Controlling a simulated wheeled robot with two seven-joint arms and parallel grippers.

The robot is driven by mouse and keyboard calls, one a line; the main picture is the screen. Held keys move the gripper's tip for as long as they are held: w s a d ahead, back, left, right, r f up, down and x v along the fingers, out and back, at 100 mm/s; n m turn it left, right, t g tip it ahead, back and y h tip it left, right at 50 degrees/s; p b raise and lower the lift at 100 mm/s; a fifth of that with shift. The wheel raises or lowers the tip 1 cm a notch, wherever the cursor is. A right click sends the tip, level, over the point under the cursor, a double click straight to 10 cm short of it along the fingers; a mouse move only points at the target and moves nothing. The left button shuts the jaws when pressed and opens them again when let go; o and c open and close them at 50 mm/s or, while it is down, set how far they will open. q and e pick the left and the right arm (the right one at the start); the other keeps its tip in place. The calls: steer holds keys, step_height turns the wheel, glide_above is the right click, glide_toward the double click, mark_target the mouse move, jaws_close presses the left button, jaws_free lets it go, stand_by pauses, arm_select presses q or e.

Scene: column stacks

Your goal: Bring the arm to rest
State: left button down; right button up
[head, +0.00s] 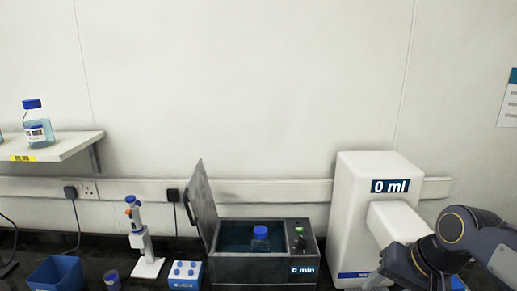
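My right arm (450,248) comes in at the lower right, bent in front of the white dispenser. Its dark links run out of the bottom edge, and no gripper fingers show. My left arm and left gripper are not in the head view. The white dispenser (360,215) shows "0 ml". A water bath (240,271) stands with its lid (202,205) open and its display reading "0 min". A blue-capped bottle (260,240) stands inside the bath.
A shelf (65,145) at the left holds a blue-capped bottle (38,125).

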steer(key=s+a+f+n+t+b, duration=0.1)
steer(key=s+a+f, duration=0.1)
steer(key=s+f, duration=0.3)
steer(key=s+a+f+n+b, duration=0.2)
steer(key=s+f, duration=0.4)
steer(key=s, duration=0.5)
steer(key=shift+f+t+y, duration=0.2)
steer(key=shift+t+y, duration=0.2)
steer(key=shift+a, duration=0.1)
stand_by(0.7)
